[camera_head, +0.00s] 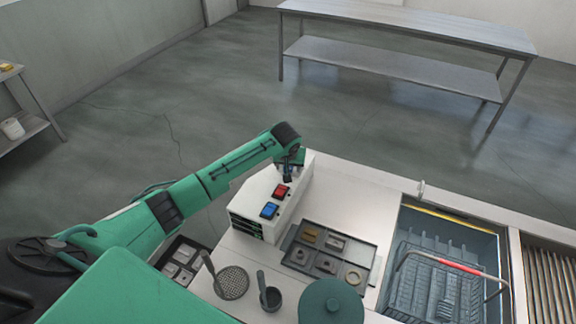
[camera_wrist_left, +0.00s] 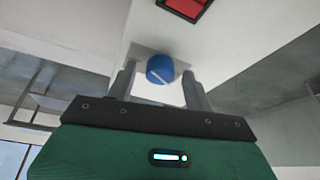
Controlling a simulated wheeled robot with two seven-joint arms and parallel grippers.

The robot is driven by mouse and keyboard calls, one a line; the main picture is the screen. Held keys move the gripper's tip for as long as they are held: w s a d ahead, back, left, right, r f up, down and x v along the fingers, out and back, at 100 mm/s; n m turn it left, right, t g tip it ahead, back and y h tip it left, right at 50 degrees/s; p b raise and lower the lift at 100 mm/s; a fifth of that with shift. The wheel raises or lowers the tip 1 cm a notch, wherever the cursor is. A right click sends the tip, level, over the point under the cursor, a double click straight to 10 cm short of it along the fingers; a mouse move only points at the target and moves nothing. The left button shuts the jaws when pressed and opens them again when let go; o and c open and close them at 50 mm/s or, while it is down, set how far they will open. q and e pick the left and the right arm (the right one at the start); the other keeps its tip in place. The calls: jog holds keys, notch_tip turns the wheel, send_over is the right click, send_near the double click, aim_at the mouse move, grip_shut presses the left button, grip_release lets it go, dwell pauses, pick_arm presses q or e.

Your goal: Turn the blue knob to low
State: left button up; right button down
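The blue knob (camera_wrist_left: 160,69) is on the pale control box, in the middle of the left wrist view. A light pointer line crosses its face on a slant. In the head view the knob is hidden behind my left gripper (camera_head: 290,168), at the far end of the control box (camera_head: 262,190). In the left wrist view my left gripper (camera_wrist_left: 159,76) is open, with one finger on each side of the knob. Gaps show between fingers and knob; I cannot tell the depth. No low marking is readable. My right gripper is not in view.
A red switch (camera_head: 282,191) and a blue switch (camera_head: 270,210) sit on the box's top. A tray of parts (camera_head: 330,256), a round green lid (camera_head: 331,303) and a tank with a wire basket (camera_head: 440,280) stand nearby. The counter (camera_head: 365,200) behind the tray is clear.

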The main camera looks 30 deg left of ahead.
pick_arm(q)
jog(key=b+v, duration=0.4)
jog(key=v, duration=1)
jog(key=shift+f, duration=0.15)
